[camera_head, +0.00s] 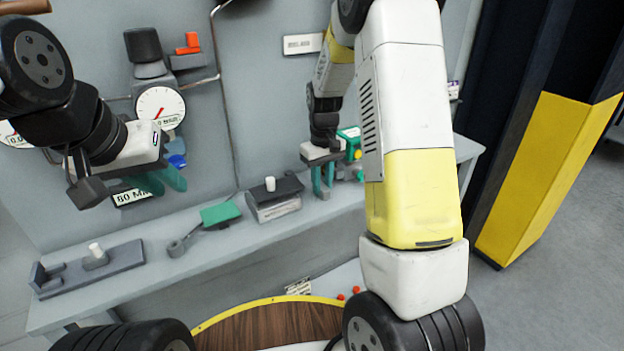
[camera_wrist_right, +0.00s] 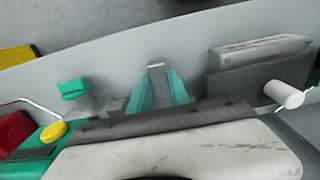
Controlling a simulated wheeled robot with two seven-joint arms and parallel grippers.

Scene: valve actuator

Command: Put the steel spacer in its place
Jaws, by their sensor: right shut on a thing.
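My right gripper (camera_head: 322,180) points down over the grey shelf with its two teal fingers. In the right wrist view, these fingers (camera_wrist_right: 158,88) are shut on a small grey piece (camera_wrist_right: 156,70), which looks like the steel spacer; it is mostly hidden between them. I cannot tell whether the piece touches the shelf. My left gripper (camera_head: 165,181) hangs in front of the wall panel at the left, its teal fingers apart and nothing seen between them.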

